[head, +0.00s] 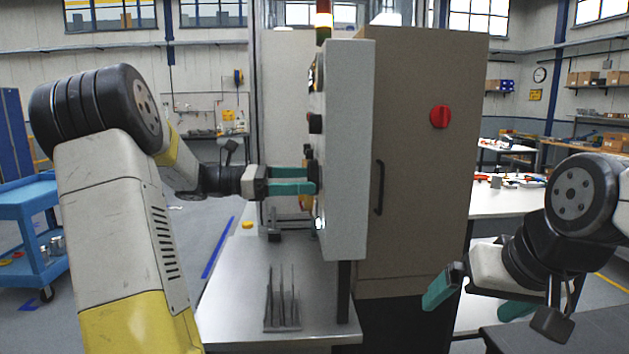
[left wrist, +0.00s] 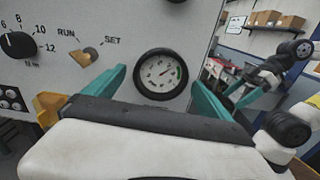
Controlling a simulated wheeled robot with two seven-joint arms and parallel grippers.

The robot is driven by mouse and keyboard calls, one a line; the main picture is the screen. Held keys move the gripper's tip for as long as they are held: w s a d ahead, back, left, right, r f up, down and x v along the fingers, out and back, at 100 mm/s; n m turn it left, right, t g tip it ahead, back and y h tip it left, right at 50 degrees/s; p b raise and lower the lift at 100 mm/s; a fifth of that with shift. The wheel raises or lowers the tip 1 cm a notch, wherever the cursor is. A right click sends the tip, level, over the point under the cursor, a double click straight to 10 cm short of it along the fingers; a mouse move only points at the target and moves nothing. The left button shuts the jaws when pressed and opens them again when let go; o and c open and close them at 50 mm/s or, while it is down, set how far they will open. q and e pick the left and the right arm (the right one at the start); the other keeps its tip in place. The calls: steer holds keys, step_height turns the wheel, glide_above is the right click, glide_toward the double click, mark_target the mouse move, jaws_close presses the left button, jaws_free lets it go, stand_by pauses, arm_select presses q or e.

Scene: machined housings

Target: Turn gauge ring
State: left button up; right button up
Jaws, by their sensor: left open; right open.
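The gauge (left wrist: 162,72) shows in the left wrist view as a round white dial with a green band at its right side, inside a black ring (left wrist: 139,76). It sits on the grey panel face, which is turned nearly edge-on in the head view, so the dial is hidden there. My left gripper (head: 314,181) is open at the panel face. In the left wrist view its teal fingers stand left and right of the gauge, with a gap to the ring; contact cannot be told. My right gripper (head: 468,306) is open and empty, low at the right, away from the panel.
Beside the gauge are a RUN/SET lever (left wrist: 88,57) and a black numbered knob (left wrist: 18,45). The grey control box (head: 348,150) stands over a metal table (head: 235,300) with an upright pin rack (head: 282,325). A brown cabinet (head: 425,220) stands to its right.

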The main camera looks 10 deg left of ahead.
arm_select(q)
steer(key=shift+d, duration=0.15)
steer(key=c, duration=1.4)
steer(key=shift+n, duration=3)
steer(key=o, duration=1.4)
